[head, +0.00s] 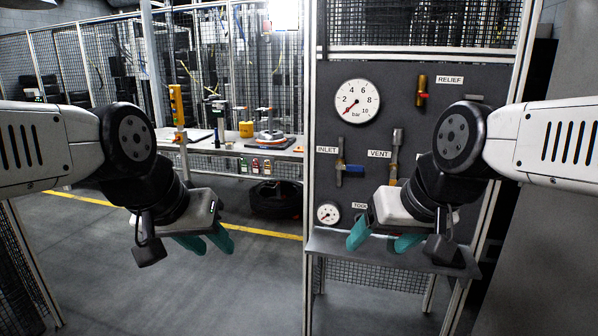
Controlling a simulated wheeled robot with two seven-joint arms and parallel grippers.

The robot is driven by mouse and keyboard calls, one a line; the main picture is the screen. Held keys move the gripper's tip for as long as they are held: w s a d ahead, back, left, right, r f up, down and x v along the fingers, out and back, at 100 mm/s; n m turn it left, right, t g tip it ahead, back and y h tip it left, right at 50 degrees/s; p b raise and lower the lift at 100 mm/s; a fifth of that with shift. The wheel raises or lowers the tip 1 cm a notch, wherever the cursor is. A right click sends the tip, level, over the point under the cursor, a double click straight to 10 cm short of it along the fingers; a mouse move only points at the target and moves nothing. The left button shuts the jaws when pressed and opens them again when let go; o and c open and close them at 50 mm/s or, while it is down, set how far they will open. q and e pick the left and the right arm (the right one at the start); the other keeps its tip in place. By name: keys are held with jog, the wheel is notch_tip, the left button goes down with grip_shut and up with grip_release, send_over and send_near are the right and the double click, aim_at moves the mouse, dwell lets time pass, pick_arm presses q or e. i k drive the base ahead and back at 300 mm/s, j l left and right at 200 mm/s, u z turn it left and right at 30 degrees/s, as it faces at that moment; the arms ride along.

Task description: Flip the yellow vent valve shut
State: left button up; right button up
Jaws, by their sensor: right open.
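The vent valve (394,169) is on the dark panel below the VENT label, on a vertical pipe. A yellowish brass part of it shows, but its lower part and the lie of its handle are hard to make out beside my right arm. My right gripper (383,239) has teal fingers spread apart and empty, in front of the panel's lower part, below the vent valve and over the shelf. My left gripper (206,242) hangs over open floor left of the panel, holding nothing visible.
The inlet valve with a blue handle (354,168) is left of the vent. A large pressure gauge (357,101), a relief valve (422,91) and a small gauge (328,213) share the panel. A grey shelf (338,246) juts out below.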

aim_at(394, 181)
jog(key=z, duration=0.75)
